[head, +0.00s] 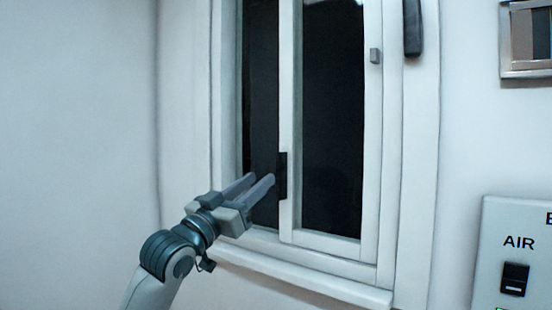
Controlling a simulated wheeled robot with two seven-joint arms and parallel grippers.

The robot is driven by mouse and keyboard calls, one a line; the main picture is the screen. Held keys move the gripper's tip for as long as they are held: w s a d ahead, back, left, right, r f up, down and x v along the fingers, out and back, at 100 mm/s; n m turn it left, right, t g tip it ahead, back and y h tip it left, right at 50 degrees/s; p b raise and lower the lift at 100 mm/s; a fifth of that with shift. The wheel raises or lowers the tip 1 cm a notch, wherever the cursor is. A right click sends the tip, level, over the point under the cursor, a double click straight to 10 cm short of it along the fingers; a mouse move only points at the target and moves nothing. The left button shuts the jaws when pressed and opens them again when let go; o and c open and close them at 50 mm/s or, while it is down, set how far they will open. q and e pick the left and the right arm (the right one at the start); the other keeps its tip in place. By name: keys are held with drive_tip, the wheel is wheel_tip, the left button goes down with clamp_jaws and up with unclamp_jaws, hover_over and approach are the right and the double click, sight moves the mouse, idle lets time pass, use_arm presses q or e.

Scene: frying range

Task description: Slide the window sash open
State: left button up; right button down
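The window sash (287,110) is a white-framed panel with dark glass (332,120), on the right side of the white window frame. A dark handle (282,176) sits on its left upright. My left gripper (262,183) comes up from the lower left, with its two fingers pointing at the handle. The fingers look apart with a narrow gap between them. The fingertips are just left of the handle; I cannot tell if they touch it. A dark strip of glass or opening (261,90) shows left of the sash. My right gripper is not in view.
A white sill (310,281) juts out below the window. A small grey catch (375,56) and a dark lever (413,28) are at the upper right. A panel marked AIR with a black switch (515,279) is at the lower right. The left wall is bare.

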sight(277, 165)
use_arm(q)
drive_tip(key=p+x, duration=0.3)
drive_tip(key=x, duration=0.5)
drive_tip(key=shift+w+d+r, duration=0.1)
drive_tip(key=shift+w+d, duration=0.05)
drive_tip(key=shift+w, duration=0.05)
clamp_jaws()
